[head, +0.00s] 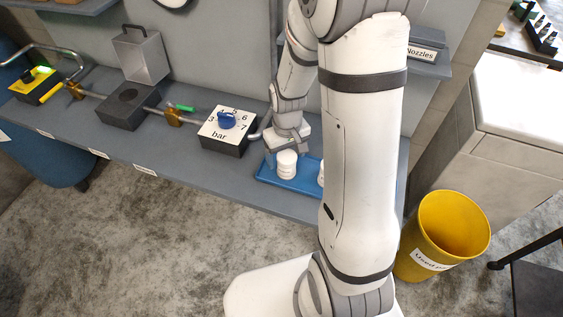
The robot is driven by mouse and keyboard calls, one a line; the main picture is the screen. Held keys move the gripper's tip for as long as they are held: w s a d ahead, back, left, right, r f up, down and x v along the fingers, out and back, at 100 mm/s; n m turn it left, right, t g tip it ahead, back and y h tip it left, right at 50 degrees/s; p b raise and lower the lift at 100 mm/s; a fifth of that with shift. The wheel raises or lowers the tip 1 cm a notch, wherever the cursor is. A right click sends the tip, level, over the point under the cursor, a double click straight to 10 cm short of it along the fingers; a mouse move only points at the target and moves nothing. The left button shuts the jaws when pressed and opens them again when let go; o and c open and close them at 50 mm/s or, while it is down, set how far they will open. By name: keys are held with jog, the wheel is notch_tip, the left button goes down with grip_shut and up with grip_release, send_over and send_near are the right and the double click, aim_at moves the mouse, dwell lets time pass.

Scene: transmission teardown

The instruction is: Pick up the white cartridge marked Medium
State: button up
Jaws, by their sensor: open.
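A white ribbed cartridge (287,165) stands upright on the blue tray (272,181) at the right part of the grey bench. A second white object (321,176) on the tray is mostly hidden behind my arm. No marking on either is readable, so I cannot tell which one is marked Medium. My gripper (287,149) is open, at or just above the top of the visible cartridge. Its fingertips are small in the picture, and I cannot tell whether they touch the cartridge or surround it. My arm hides the right part of the tray.
Left of the tray stands a pressure block (222,145) marked "bar" with a blue knob. A yellow bin (447,228) is on the floor at right. A shelf labelled Nozzles (422,52) is behind.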

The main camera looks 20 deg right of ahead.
jog(key=shift+w+d+f+p, duration=0.15)
jog(key=shift+f+p, duration=0.45)
jog(key=shift+f, duration=1.9)
jog(key=c, duration=1.1)
